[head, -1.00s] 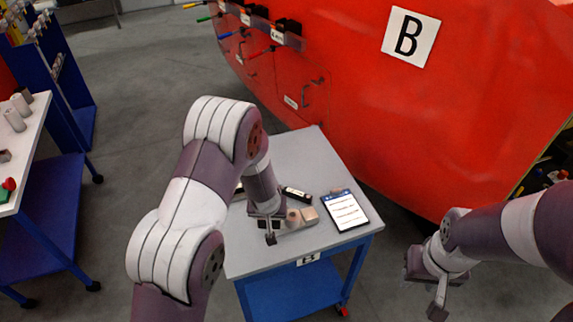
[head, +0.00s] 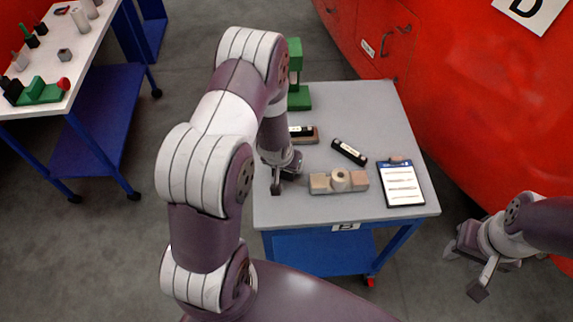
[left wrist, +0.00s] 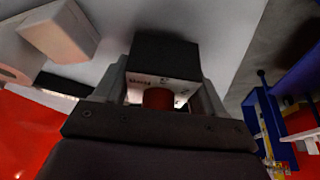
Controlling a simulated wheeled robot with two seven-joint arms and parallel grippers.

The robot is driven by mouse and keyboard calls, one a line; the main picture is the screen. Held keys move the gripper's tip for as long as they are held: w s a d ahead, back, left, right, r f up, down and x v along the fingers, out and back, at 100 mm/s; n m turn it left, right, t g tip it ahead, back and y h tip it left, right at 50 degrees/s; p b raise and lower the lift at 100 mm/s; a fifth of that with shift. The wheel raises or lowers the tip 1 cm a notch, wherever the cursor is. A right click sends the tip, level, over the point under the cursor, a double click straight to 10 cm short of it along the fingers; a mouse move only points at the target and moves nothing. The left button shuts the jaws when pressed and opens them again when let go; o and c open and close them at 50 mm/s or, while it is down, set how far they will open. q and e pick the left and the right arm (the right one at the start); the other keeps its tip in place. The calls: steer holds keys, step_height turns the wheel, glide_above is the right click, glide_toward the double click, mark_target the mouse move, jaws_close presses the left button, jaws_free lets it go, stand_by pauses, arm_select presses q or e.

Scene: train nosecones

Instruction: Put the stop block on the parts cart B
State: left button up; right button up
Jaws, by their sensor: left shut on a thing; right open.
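Parts cart B is a grey-topped blue cart (head: 345,100), with a lettered tag (head: 346,227) on its front edge. My left gripper (head: 280,180) is low over the left front of its top. In the left wrist view the jaws are shut on a dark block (left wrist: 165,55) with a white lettered face and a red round part, which I take to be the stop block. I cannot tell whether it touches the cart top. My right gripper (head: 483,278) is open and empty, off the cart to the right.
Beige blocks with a ring (head: 340,180) stand right of my left gripper. Behind are two black labelled pieces (head: 349,152) (head: 302,133) and a green stand (head: 299,98). A clipboard (head: 401,184) lies at right. A white-topped bench (head: 95,50) is far left, a red body (head: 470,110) right.

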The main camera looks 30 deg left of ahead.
arm_select(q)
steer(key=shift+s+f, duration=0.15)
steer(key=shift+f, duration=0.55)
steer(key=o, duration=1.3)
steer(key=shift+r, duration=0.15)
